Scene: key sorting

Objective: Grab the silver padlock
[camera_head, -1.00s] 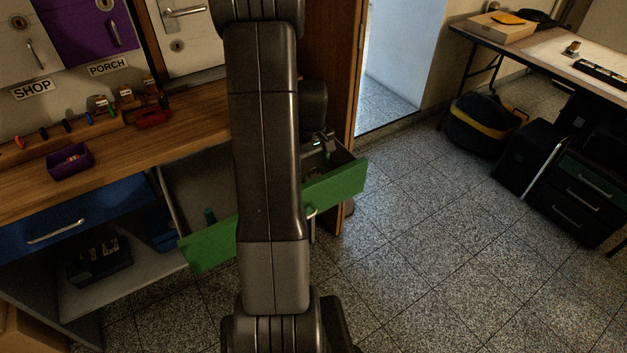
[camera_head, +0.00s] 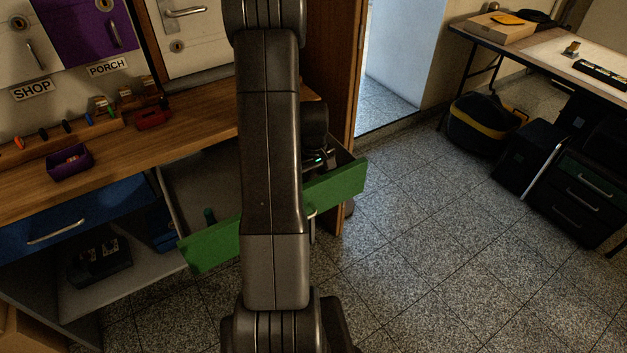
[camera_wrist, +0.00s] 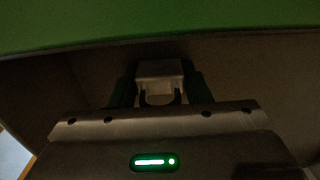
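The silver padlock (camera_wrist: 160,70) shows in the wrist view, a pale block with its shackle toward my gripper. It sits between the two dark fingers of my gripper (camera_wrist: 160,88), one on each side. The fingers look very near its sides, but the dim light hides whether they touch it. In the head view my gripper (camera_head: 318,160) is down inside the right part of the open green drawer (camera_head: 338,187). My arm hides the middle of the drawer, and I cannot make out the padlock there.
A blue drawer (camera_head: 80,215) is further left.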

